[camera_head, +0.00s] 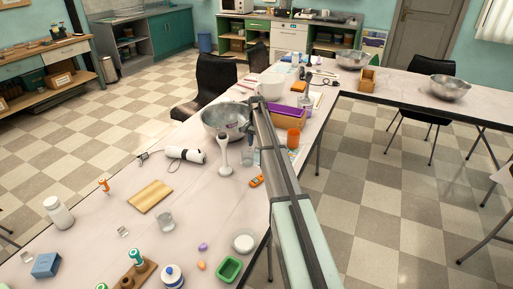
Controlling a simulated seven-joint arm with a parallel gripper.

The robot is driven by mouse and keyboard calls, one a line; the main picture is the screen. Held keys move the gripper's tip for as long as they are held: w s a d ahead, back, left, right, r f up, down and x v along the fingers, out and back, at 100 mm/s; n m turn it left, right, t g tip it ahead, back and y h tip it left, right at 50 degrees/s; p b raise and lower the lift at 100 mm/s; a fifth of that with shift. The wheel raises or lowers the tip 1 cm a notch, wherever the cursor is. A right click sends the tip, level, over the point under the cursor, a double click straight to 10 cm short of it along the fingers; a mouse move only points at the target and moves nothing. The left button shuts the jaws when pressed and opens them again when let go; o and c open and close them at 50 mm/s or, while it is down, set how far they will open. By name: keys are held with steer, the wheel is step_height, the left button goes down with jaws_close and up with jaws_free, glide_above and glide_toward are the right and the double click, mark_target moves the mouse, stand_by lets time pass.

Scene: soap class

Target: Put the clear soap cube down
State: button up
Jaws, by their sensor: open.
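A small clear cube (123,231) lies on the near table, left of the clear glass. A second small clear piece (26,256) lies at the far left, above the blue box. I cannot tell for sure which is the clear soap cube. My arm reaches up from the lower right, past the table's right edge. My gripper (249,138) is small and dark at its far end, beside the large metal bowl. It is open, and I see nothing held in it. Its fingers are hard to make out.
Near the arm are a metal bowl (222,121), a white hand blender (224,155), an orange cup (293,137) and a purple-topped box (286,116). A wooden board (150,196), a glass (165,220) and a green tray (229,268) stand nearer. Bare tabletop lies between them.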

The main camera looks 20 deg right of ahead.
mark_target(256, 148)
step_height(256, 148, up, 10)
steer(key=shift+f, duration=0.25)
